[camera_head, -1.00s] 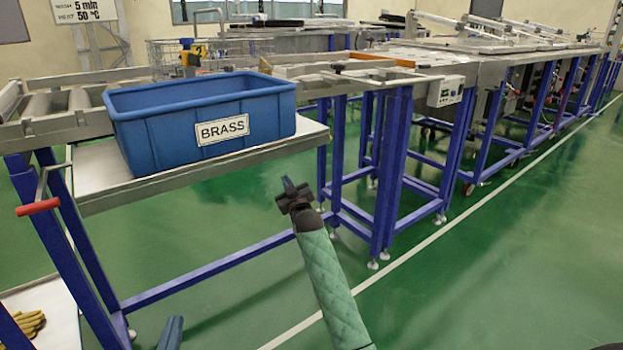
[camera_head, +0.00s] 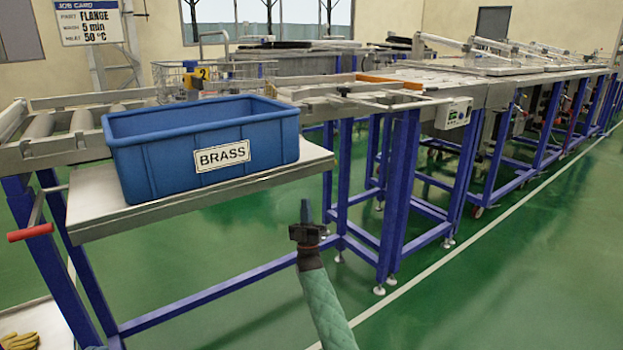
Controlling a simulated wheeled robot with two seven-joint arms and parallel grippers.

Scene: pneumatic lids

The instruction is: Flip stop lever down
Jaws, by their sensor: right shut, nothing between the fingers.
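The stop lever appears to be the red-handled lever (camera_head: 31,232) at the left end of the blue-legged roller bench. Its red grip sticks out to the left, low on a thin metal rod beside the shelf. My right gripper (camera_head: 306,213) is in the middle of the view, in front of the shelf's right part, shut and empty, pointing up. It is well to the right of the lever and apart from it. My left gripper is not in view.
A blue bin labelled BRASS (camera_head: 205,145) stands on the metal shelf (camera_head: 200,197). Rollers (camera_head: 40,125) lie behind it. A control box (camera_head: 453,113) hangs on the line at right. Yellow gloves (camera_head: 20,341) lie at lower left. Green floor is clear at right.

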